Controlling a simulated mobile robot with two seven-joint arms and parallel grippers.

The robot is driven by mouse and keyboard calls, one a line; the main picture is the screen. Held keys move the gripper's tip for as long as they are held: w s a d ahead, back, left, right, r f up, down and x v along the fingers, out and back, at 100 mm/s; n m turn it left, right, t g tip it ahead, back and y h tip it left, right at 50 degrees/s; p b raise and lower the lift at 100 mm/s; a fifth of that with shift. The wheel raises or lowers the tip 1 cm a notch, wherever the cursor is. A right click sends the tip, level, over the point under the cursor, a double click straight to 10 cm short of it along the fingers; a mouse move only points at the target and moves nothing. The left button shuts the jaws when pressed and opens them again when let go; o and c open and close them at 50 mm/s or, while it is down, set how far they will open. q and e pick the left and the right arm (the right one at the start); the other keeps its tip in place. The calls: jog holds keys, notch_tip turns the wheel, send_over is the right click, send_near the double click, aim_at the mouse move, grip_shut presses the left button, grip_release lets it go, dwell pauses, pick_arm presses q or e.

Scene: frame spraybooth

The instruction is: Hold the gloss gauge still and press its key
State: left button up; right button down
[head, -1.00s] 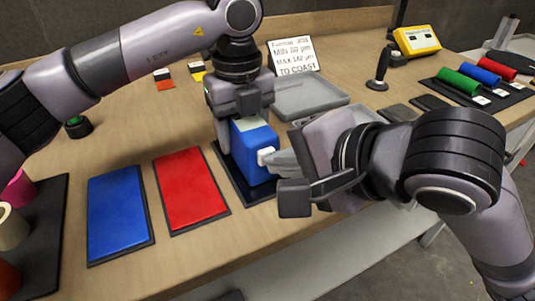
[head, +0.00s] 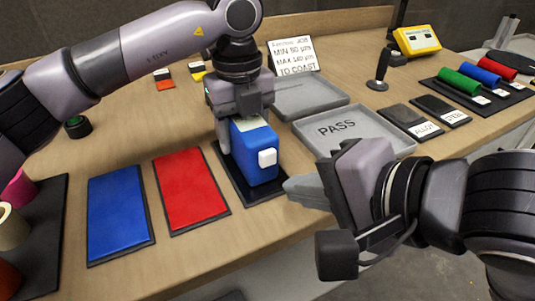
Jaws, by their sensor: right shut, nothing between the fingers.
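The gloss gauge (head: 253,150) is a blue box with a pale top and a white key (head: 267,158) on its right-facing side. It stands upright on a dark panel (head: 262,193). My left gripper (head: 238,122) comes down over it from behind, with a grey finger along its left side; the other finger is hidden. It appears shut on the gauge. My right gripper (head: 292,187) is shut and empty, its fingertips pointing left, just right of the gauge and a little below the key, apart from it.
Blue (head: 121,213) and red (head: 191,189) panels lie left of the gauge. A grey tray marked PASS (head: 392,138) and another grey tray (head: 330,98) lie behind my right gripper. A sign (head: 293,57) stands at the back. The table's front edge is close to the gauge.

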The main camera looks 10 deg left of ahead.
pick_arm(q)
jog(key=shift+f, duration=0.15)
jog(key=o, duration=1.5)
notch_tip(320, 180, up, 12)
jog(key=shift+r, duration=0.1)
